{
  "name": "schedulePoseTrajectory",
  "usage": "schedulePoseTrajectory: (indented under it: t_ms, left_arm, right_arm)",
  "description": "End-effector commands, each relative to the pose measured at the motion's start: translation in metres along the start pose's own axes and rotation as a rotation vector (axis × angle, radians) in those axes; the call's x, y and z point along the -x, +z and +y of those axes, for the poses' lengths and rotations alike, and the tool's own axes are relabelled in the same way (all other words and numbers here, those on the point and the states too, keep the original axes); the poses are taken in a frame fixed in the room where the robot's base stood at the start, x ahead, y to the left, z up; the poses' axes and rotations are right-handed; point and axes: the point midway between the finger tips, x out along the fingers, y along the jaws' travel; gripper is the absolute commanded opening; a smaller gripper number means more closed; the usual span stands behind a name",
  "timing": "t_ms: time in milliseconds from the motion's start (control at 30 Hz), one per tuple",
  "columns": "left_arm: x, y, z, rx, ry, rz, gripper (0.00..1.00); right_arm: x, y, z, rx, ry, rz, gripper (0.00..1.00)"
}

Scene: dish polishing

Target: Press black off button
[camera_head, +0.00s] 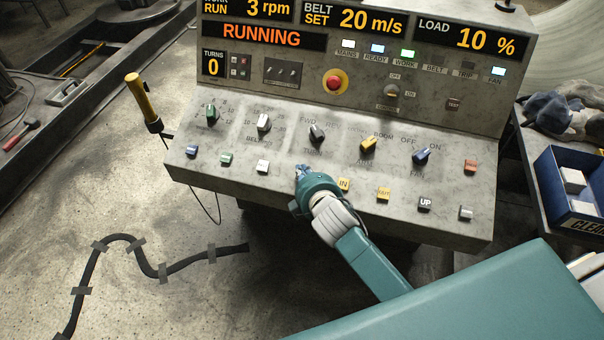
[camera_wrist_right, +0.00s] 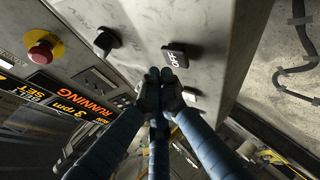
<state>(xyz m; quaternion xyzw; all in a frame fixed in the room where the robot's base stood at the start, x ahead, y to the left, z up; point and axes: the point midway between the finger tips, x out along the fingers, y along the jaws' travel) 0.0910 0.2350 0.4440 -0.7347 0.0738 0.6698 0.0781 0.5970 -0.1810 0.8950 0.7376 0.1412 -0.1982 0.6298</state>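The black OFF button (camera_wrist_right: 176,56) is on the grey control console (camera_head: 270,190), whose display (camera_head: 262,36) reads RUNNING. In the head view my right gripper (camera_head: 302,171) is over the console's front row of buttons, and the OFF button is hidden behind it. In the right wrist view the dark fingertips (camera_wrist_right: 161,76) are close together with nothing between them, right beside the button's lettered face. I cannot tell whether they touch it. My left gripper is not in view.
A black knob (camera_head: 317,134) stands just behind. A red stop button (camera_head: 335,84) is on the upright panel. A blue bin (camera_head: 562,190) stands right.

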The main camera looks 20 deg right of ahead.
Motion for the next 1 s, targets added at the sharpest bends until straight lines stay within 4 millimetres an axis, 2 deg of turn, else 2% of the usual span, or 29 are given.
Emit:
schedulePoseTrajectory:
  t_ms: [1000]
  left_arm:
    - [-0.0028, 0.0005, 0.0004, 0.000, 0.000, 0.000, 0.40]
  right_arm:
    - [-0.0087, 0.0035, -0.0083, 0.000, 0.000, 0.000, 0.00]
